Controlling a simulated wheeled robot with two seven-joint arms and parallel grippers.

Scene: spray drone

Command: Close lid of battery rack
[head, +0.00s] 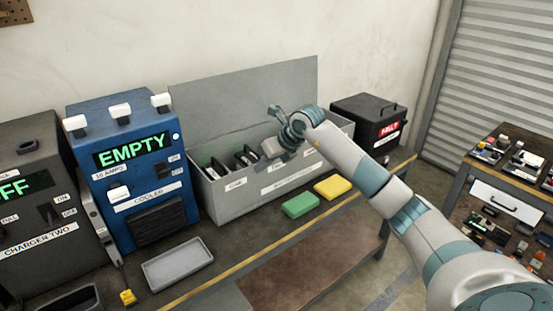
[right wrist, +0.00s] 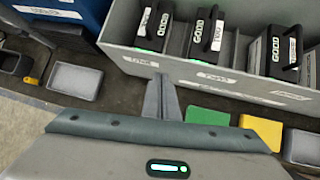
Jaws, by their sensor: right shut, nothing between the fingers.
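The battery rack (head: 265,188) is a long grey open-topped box on the workbench. Its flat grey lid (head: 235,97) stands raised along the back edge, against the wall side. Black batteries (head: 245,156) stand in its compartments; several also show in the right wrist view (right wrist: 205,35). My right gripper (head: 272,147) is shut and empty, in front of the lid and over the rack in the head view. In the right wrist view its closed fingers (right wrist: 162,97) show before the rack's front wall (right wrist: 195,75). My arm hides part of the rack's right half. My left gripper is out of view.
The blue cooler (head: 135,170) stands left of the rack and a black fault box (head: 368,122) right of it. Open air lies above the rack.

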